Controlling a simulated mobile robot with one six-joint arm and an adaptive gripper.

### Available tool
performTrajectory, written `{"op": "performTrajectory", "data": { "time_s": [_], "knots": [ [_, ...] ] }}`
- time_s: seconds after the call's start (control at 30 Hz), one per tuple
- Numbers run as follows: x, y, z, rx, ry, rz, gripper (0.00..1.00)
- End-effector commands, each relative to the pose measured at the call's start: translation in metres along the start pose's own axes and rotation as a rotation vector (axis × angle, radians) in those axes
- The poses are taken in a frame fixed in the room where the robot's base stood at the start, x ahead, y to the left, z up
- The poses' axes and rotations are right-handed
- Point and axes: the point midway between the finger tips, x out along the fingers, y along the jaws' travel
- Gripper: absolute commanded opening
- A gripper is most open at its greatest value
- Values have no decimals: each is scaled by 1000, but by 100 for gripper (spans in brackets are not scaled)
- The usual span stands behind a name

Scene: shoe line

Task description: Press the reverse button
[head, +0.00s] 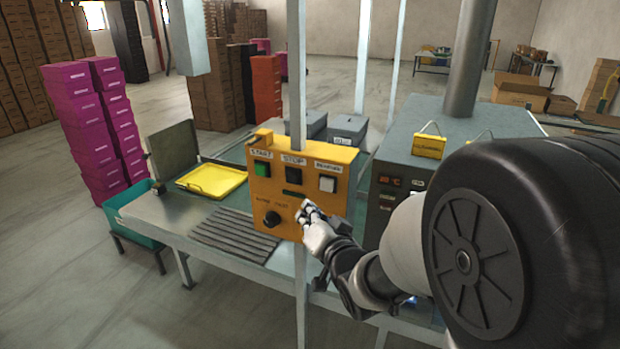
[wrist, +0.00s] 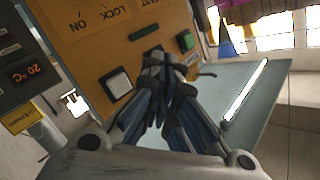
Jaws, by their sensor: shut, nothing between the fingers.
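A yellow control box (head: 333,202) hangs on a post above the line. A green button (head: 262,169) sits under START and a black one (head: 293,175) under STOP. A white button (head: 327,184) sits at the right, under a small label that looks like REVERSE. My gripper (head: 308,212) is shut and empty in front of the box's lower right, below the white button in the picture. In the wrist view the box is turned over; my fingertips (wrist: 167,62) lie between the white button (wrist: 115,82) and the green button (wrist: 186,41), partly hiding the black one. Contact cannot be told.
A black knob (head: 272,219) is low on the box. Rollers (head: 235,235) and a yellow tray (head: 212,181) lie to the left. A grey machine with displays (head: 400,150) stands close at the right.

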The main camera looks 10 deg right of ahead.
Motion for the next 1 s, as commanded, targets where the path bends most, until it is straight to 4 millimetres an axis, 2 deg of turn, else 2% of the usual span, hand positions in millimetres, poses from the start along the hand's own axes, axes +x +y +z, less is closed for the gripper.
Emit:
{"op": "performTrajectory", "data": {
  "time_s": [0.2,0.43,1.0],
  "knots": [
    [22,17,-18,0,0,3,0],
    [39,29,-29,1,0,1,0],
    [44,33,-32,0,0,1,0]
  ]
}}
